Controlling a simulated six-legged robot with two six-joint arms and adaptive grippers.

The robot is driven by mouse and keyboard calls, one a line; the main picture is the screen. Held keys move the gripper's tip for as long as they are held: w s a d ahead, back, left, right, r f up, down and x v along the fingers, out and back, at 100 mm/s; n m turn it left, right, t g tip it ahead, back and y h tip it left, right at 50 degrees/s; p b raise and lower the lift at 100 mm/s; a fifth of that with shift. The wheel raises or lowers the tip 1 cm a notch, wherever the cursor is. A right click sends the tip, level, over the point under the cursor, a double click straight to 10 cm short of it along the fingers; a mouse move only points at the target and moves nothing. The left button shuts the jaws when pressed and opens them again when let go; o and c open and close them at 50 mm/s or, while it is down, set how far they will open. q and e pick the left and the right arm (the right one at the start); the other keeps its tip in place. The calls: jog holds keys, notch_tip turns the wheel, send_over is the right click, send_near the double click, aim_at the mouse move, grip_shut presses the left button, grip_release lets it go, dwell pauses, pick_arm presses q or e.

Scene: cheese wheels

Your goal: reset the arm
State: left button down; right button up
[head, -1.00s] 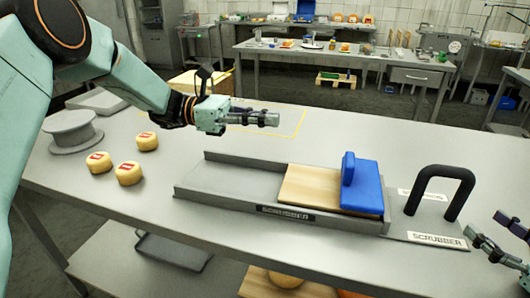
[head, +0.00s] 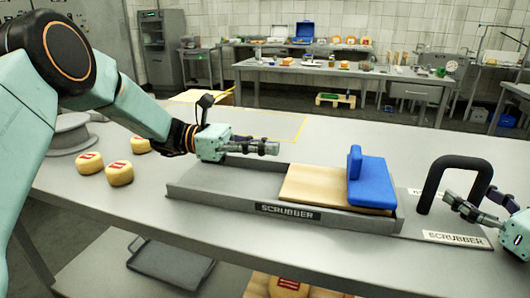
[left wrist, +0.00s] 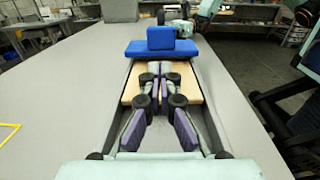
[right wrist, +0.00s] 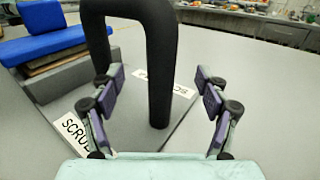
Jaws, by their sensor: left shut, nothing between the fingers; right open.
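My left gripper (head: 272,147) is shut and empty, above the left part of the grey scrubber tray (head: 235,193). In the left wrist view its closed fingers (left wrist: 160,85) point along the tray toward a wooden board (left wrist: 188,82) and a blue scrubber block (left wrist: 185,48). The board (head: 315,187) and block (head: 372,182) lie in the tray's right part in the head view. My right gripper (head: 452,202) is open beside the black arched handle (head: 432,178). In the right wrist view one post of the handle (right wrist: 160,80) shows between the spread fingers; contact cannot be told.
Several yellow cheese wheels with red labels (head: 119,173) sit on the table's left, near a grey round stand (head: 65,138). A yellow outline (head: 300,128) marks the table behind the tray. Another cheese wheel (head: 288,287) is below the table. The back middle of the table is clear.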

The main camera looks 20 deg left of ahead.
dwell(0.5)
jog(key=shift+s+d+r+p, duration=0.15)
jog(key=shift+s+d+p, duration=0.3)
jog(key=shift+p, duration=0.2)
jog(key=shift+p+v, duration=0.7)
jog(key=shift+v, duration=0.15)
jog(key=p+v, duration=0.6)
jog(key=shift+d, duration=0.1)
jog(key=shift+p+v, duration=0.75)
jog(key=shift+v, duration=0.1)
